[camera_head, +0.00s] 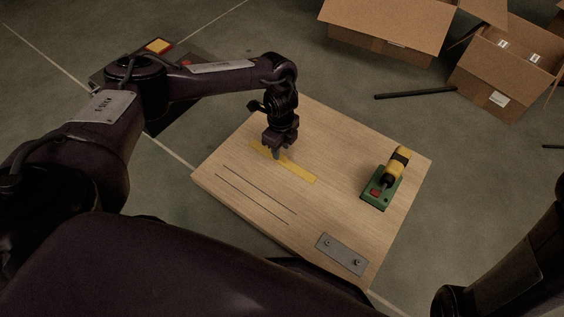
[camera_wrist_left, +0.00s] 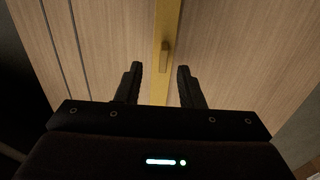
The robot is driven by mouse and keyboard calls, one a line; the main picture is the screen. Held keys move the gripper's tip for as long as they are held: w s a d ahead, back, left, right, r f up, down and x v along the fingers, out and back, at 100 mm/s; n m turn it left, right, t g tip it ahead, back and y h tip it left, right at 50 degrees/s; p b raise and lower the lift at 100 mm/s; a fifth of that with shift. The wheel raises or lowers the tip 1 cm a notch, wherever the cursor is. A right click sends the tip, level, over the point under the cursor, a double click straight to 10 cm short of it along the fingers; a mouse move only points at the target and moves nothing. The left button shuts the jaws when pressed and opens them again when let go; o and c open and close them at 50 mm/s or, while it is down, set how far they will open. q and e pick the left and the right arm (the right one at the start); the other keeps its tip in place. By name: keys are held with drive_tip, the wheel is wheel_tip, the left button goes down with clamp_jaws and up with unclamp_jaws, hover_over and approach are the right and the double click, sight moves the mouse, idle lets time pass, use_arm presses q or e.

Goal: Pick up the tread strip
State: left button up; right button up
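The tread strip (camera_head: 299,173) is a flat yellow strip lying on a wooden board. It also shows in the left wrist view (camera_wrist_left: 159,90), running lengthwise between the fingers. A small tan raised piece (camera_wrist_left: 165,58) stands on it. My left gripper (camera_head: 277,153) points down over the strip and hides part of it. In the left wrist view the gripper (camera_wrist_left: 160,69) is open and empty, one finger on each side of the strip and apart from it. I cannot tell the exact height left. My right gripper is not in view.
The wooden board (camera_head: 330,220) also bears a green-based tool with a yellow handle (camera_head: 381,188), a grey metal plate (camera_head: 341,254) and two thin dark lines. Open cardboard boxes (camera_head: 390,25) and a black rod (camera_head: 415,93) lie on the floor beyond it.

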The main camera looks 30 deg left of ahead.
sight(282, 155)
use_arm(q)
drive_tip(key=f+b, duration=0.4)
drive_tip(key=f, duration=0.1)
drive_tip(key=shift+w, duration=0.25)
drive_tip(key=shift+r, duration=0.1)
drive_tip(key=shift+c, duration=0.2)
drive_tip(key=c, duration=0.6)
drive_tip(key=shift+c, duration=0.2)
drive_tip(key=shift+r, duration=0.1)
